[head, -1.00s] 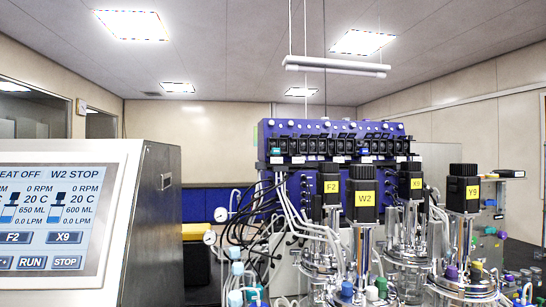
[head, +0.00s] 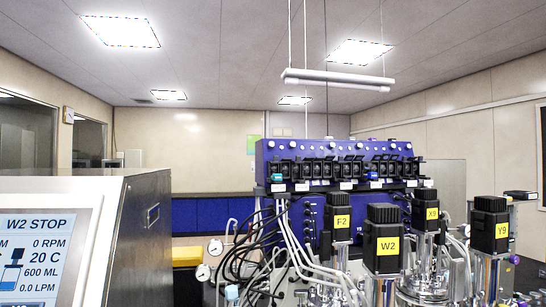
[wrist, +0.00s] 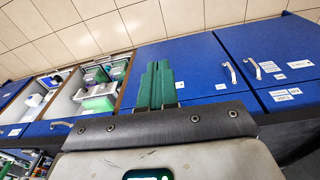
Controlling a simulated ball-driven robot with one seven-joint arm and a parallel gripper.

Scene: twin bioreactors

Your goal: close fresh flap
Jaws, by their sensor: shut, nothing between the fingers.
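My gripper (wrist: 156,68) shows in the wrist view as two green fingers side by side, shut and empty. It points toward blue cabinets, apart from them as far as I can tell. In the head view my gripper is not visible. A blue pump unit (head: 262,158) stands behind the bioreactors, with a row of black pump heads (head: 325,168) along its front. One pump head at the left end has a teal part (head: 277,178). No label reading "fresh" is legible, so I cannot tell which flap is the fresh one or how it stands.
Bioreactors with black motors marked F2 (head: 341,224), W2 (head: 388,246), X9 (head: 432,214) and Y9 (head: 502,230) stand in front of the pump unit. A grey console (head: 140,235) fills the left. In the wrist view, blue cabinet doors (wrist: 197,65) adjoin open shelves (wrist: 65,103) holding containers.

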